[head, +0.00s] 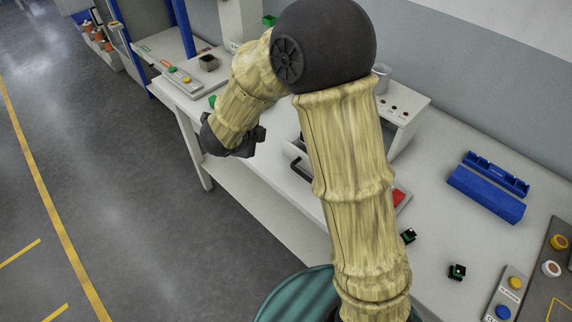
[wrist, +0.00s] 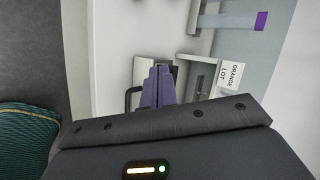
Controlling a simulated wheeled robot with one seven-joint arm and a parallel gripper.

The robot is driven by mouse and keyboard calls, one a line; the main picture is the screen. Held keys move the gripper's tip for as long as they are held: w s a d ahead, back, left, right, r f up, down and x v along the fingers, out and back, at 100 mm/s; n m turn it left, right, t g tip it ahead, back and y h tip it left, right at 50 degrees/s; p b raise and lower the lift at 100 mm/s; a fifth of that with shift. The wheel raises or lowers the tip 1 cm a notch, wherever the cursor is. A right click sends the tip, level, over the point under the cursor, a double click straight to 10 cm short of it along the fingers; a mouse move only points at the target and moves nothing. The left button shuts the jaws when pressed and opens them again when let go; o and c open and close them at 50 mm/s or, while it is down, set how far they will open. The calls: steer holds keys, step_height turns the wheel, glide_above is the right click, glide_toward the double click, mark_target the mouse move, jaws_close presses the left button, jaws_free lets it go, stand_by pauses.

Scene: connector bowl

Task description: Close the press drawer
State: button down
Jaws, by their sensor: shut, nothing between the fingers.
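The press (head: 402,112) is a pale box with small dark buttons on the worktable, partly hidden behind my arm. Its pale drawer (head: 291,133) shows to the left of my arm, standing out towards the table's front edge, with a black handle (head: 298,170). In the wrist view the drawer (wrist: 140,70) and its black handle (wrist: 129,98) lie just left of my fingers. My gripper (head: 256,140) is shut and empty, left of the drawer in the head view. In the wrist view my gripper (wrist: 158,84) overlaps the drawer; I cannot tell whether it touches.
A blue tray (head: 487,194), small dark green-marked parts (head: 457,272) and a button panel (head: 510,292) are on the right of the table. Open floor (head: 120,170) lies left of the table.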

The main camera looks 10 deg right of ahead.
steer(key=s+a+f+m+g+h+b, duration=0.1)
steer(key=s+f+m+g+h+b, duration=0.1)
steer(key=s+f+m, duration=0.3)
steer(key=shift+f+m+g+h+b, duration=0.45)
steer(key=shift+f+g, duration=0.25)
steer(key=shift+f, duration=0.2)
steer(key=shift+s, duration=0.1)
glide_toward(293, 157)
step_height(293, 157, down, 4)
steer(key=shift+a+r, duration=0.1)
steer(key=w+d, duration=0.1)
steer(key=w+d+p, duration=0.1)
steer(key=d, duration=0.1)
steer(key=shift+w, duration=0.1)
steer(key=shift+w+d, duration=0.25)
steer(key=shift+d, duration=0.1)
